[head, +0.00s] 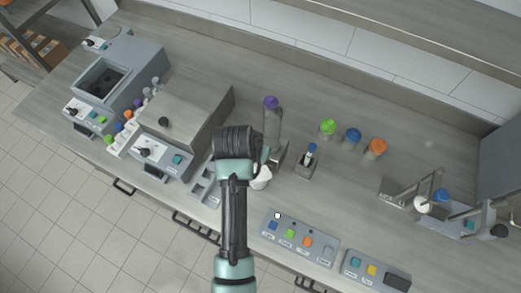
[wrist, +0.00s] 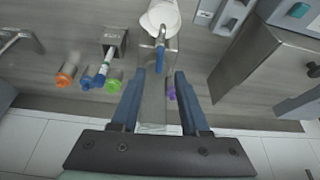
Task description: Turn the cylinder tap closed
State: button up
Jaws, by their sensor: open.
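The cylinder (head: 272,125) is a grey, see-through upright tube with a purple cap, standing on the counter just right of my arm's end. In the wrist view the tube (wrist: 153,108) lies between my fingers. The tap (wrist: 160,55) has a blue lever and sits at the tube's near end, just beyond my fingertips. A white cup (wrist: 162,16) is close to the tap; it also shows in the head view (head: 262,180). My gripper (wrist: 160,74) is open, one finger on each side of the tap line, with no visible grip. My arm hides the tap in the head view.
Green (head: 328,126), blue (head: 352,136) and orange (head: 377,146) capped containers stand to the right, with a small holder (head: 308,160) nearer. A metal box machine (head: 180,110) stands left. A button panel (head: 298,238) lies at the front edge.

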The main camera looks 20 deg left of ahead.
jog(key=shift+p+x, duration=0.35)
jog(key=shift+x, duration=2.75)
jog(key=shift+w, duration=0.1)
grip_shut()
